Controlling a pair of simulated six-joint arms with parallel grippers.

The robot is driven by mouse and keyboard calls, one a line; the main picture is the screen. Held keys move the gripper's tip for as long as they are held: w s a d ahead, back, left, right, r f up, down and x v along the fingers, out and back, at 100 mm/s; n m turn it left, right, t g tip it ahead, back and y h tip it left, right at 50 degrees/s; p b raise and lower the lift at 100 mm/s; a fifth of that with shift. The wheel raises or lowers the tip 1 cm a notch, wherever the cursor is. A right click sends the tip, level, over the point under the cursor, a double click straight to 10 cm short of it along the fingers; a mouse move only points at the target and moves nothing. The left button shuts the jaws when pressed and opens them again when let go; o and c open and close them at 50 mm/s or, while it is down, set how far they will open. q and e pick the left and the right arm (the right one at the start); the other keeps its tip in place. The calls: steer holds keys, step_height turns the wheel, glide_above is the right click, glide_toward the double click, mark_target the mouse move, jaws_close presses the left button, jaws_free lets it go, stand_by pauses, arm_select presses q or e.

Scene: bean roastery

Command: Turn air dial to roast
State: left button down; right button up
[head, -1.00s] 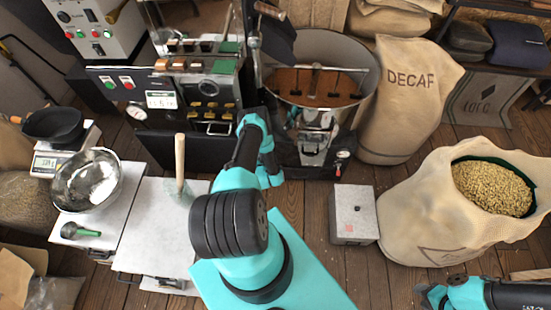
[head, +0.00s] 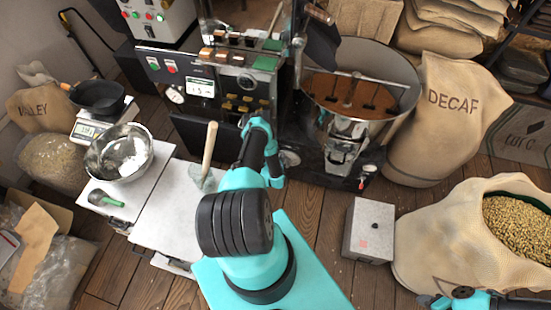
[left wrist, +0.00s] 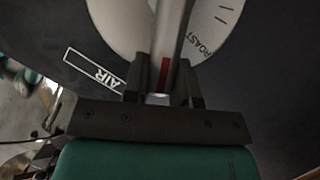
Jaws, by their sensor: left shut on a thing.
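The air dial (left wrist: 210,22) fills the top of the left wrist view as a pale disc on a dark panel, with "ROAST" printed on its right side. A framed "AIR" label (left wrist: 95,72) is on the panel left of it. My left gripper (left wrist: 161,72) is shut on the dial's grey bar (left wrist: 170,30), which has a red mark (left wrist: 164,73) near its end. The bar's red end is apart from the "ROAST" lettering. In the head view my left arm reaches to the roaster's front and mostly hides its gripper.
The roaster's drum (head: 355,97) of brown beans stands behind my arm, beside a switch panel (head: 205,75). A steel bowl (head: 119,152) and a wooden-handled tool (head: 209,150) are on the left. A grey box (head: 369,230) and a bean sack (head: 460,235) are on the right.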

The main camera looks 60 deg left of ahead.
stand_by(0.3)
arm_select(q)
steer(key=c, duration=0.9)
jaws_free()
steer(key=shift+s, duration=0.1)
steer(key=v, duration=1.7)
steer(key=shift+s, duration=0.1)
